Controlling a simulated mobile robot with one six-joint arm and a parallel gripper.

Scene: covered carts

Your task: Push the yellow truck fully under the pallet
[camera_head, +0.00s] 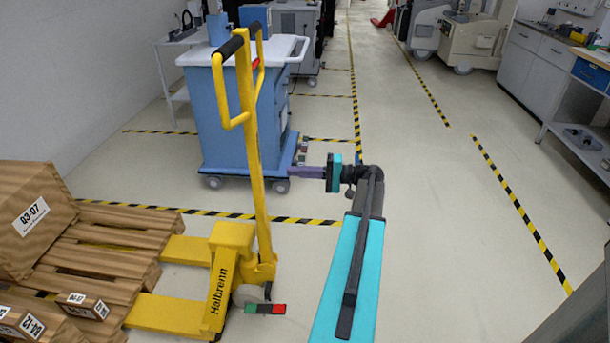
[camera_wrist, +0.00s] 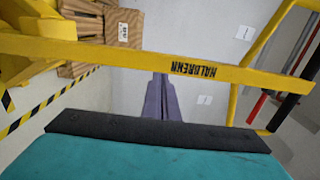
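The yellow truck (camera_head: 232,262) is a hand pallet truck with a tall upright handle (camera_head: 247,130). Its two forks point left to the wooden pallet (camera_head: 120,238); their near lengths show bare between the pallet and the truck body, and their tips are hidden. My gripper (camera_head: 296,172) is right of the handle's shaft, with purple fingers pointing left at it. In the wrist view the fingers (camera_wrist: 161,88) lie close together and look shut and empty. Their tips overlap the lower edge of the yellow shaft (camera_wrist: 130,58); I cannot tell whether they touch it.
Cardboard boxes (camera_head: 38,222) sit on the pallet. A blue cart (camera_head: 215,125) with a white top stands behind the handle. A grey cabinet (camera_head: 540,65) stands at the right. Yellow-black tape (camera_head: 520,215) marks the floor. The floor right of my arm is clear.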

